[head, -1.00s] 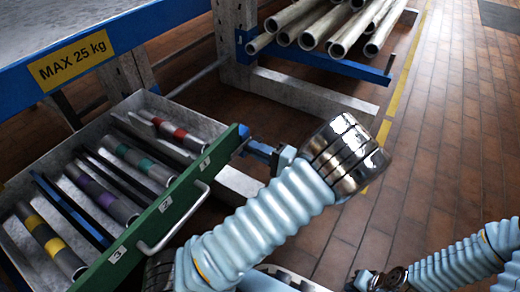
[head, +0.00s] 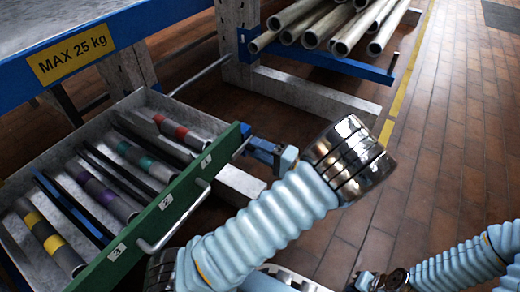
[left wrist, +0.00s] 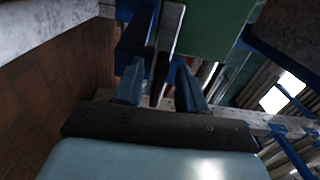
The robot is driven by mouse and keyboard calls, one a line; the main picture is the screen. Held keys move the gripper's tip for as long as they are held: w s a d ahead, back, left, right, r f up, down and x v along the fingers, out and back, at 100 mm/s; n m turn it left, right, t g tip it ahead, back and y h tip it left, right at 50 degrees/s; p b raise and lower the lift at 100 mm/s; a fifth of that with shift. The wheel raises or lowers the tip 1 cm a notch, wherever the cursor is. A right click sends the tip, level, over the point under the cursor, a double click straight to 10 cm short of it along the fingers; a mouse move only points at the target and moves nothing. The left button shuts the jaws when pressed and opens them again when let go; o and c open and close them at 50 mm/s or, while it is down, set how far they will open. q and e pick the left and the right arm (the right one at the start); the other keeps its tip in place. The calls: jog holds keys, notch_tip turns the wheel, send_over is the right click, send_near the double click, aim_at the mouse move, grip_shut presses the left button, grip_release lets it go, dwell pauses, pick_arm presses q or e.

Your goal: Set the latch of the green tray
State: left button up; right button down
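The green tray front (head: 172,205) belongs to a pulled-out grey drawer at the left of the head view. It has a metal handle and the numbers 1, 2 and 3. My left gripper (head: 258,148) is at the far right end of this front. In the left wrist view the green panel (left wrist: 215,28) is at the top. A metal lever (left wrist: 165,45), apparently the latch, stands between the two blue fingers of my left gripper (left wrist: 158,75). The fingers are apart, with gaps beside the lever. My right arm is low at the right; its fingers are not clear.
The drawer holds rollers with yellow, purple, teal and red bands (head: 170,127). A blue bench edge with a yellow "MAX 25 kg" sign (head: 72,55) overhangs it. Pipes (head: 340,25) lie on a rack behind. The brick floor (head: 450,130) at right is clear.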

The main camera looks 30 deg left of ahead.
pick_arm(q)
jog(key=s+d+p, duration=0.1)
jog(key=d, duration=1.2)
jog(key=shift+d+p, duration=0.35)
jog(key=shift+d, duration=0.05)
